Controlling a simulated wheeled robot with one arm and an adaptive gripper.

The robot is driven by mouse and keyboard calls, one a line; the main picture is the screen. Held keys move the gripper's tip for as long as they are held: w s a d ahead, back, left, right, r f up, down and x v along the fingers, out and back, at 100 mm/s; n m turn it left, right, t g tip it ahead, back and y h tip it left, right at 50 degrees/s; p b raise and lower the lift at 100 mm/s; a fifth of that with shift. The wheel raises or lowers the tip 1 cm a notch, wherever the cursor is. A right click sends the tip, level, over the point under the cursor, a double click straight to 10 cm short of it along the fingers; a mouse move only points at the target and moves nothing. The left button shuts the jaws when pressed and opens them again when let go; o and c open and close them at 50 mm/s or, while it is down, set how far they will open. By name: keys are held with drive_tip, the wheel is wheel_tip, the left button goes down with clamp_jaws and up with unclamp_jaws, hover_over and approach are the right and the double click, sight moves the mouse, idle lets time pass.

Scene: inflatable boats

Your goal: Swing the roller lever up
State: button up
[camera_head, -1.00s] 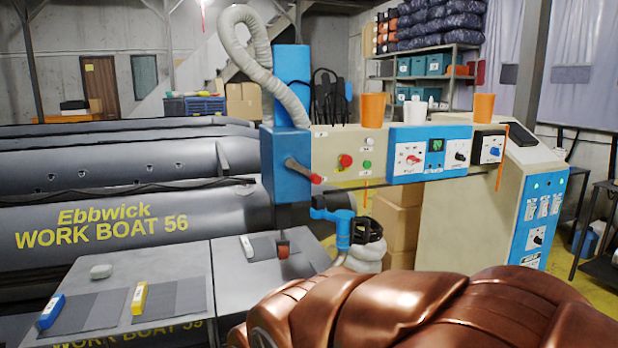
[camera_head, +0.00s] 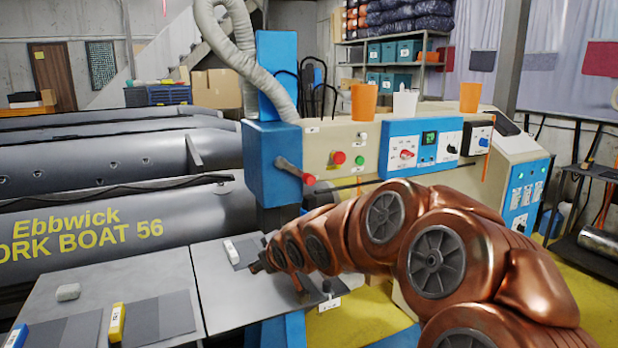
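The lever (camera_head: 295,171) is a grey arm with a red knob on the front of the blue machine head (camera_head: 268,160). It slants down to the right, and its knob hangs at the lower end. No label on it can be read as roller lever. My copper-coloured arm reaches in from the lower right. Its dark end, my gripper (camera_head: 257,266), is low over the grey table, below and left of the lever and apart from it. The fingers are too small and dark to tell open from shut.
The control panel (camera_head: 335,150) has red and green buttons, with cups (camera_head: 364,102) on top. Grey table plates (camera_head: 225,290) hold a yellow block (camera_head: 117,322) and other small items. A grey boat (camera_head: 110,225) lies behind. The blue nozzle is hidden.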

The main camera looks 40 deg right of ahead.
drive_tip(key=w+d+r+t+h, duration=0.1)
drive_tip(key=w+d+r+t, duration=0.15)
drive_tip(key=d+r, duration=0.5)
drive_tip(key=t+h, duration=0.2)
drive_tip(key=t, duration=0.3)
approach(311, 180)
drive_tip(key=x, duration=0.4)
drive_tip(key=shift+w+d+r+g+p, duration=0.15)
drive_tip(key=shift+w+g+p, duration=0.2)
drive_tip(key=shift+p, duration=0.3)
drive_tip(key=shift+p+x, duration=1)
drive_tip(key=shift+x, duration=2.4)
clamp_jaws()
